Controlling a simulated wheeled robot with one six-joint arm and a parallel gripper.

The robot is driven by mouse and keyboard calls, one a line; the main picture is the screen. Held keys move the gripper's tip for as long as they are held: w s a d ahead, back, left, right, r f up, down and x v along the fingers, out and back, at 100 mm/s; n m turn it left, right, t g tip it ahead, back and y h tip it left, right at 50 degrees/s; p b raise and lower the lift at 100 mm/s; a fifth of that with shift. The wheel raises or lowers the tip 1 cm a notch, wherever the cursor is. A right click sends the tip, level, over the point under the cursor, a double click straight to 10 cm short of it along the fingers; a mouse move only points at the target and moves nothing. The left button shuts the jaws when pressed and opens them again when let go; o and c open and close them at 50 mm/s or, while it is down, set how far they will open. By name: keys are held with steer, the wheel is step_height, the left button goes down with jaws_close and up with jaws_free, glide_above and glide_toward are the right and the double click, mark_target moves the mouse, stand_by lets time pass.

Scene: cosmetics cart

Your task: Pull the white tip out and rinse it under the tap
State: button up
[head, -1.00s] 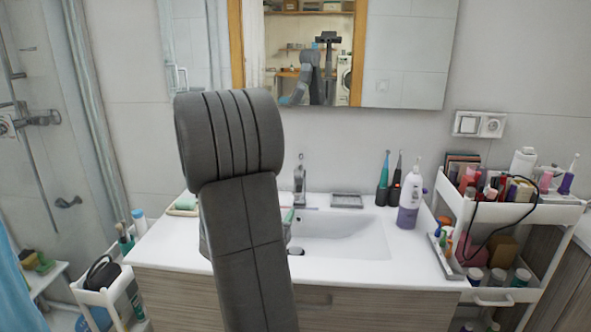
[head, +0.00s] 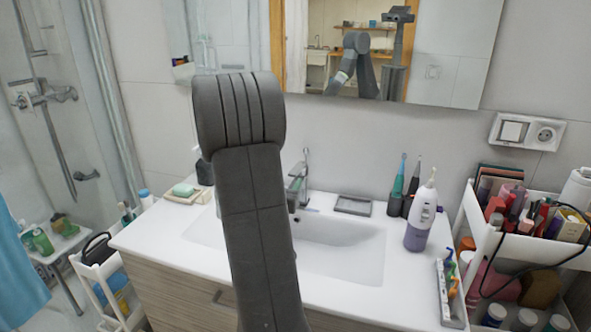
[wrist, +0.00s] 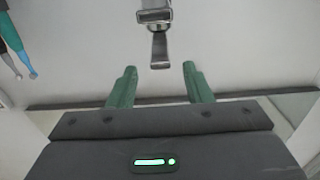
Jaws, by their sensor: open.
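A white and purple oral irrigator (head: 421,222) stands upright at the right of the sink counter in the head view. A narrow white tip (head: 433,177) points up from its top. The chrome tap (head: 297,190) stands at the back of the white basin, just right of my arm. In the wrist view the tap (wrist: 158,45) hangs at the top centre, beyond and between my fingertips. My gripper (wrist: 157,80) is open, with nothing between its green fingers. In the head view my own arm hides it.
A teal brush (head: 397,185) and a dark one stand behind the irrigator. A grey soap dish (head: 353,206) lies behind the basin (head: 340,255). A crowded white cart (head: 520,245) stands at right, with a cable hanging over it. The basin is clear.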

mark_target(299, 166)
steer(key=p+x, duration=0.1)
steer(key=x, duration=0.7)
steer(key=shift+c, duration=0.4)
jaws_close()
steer(key=shift+p, duration=0.35)
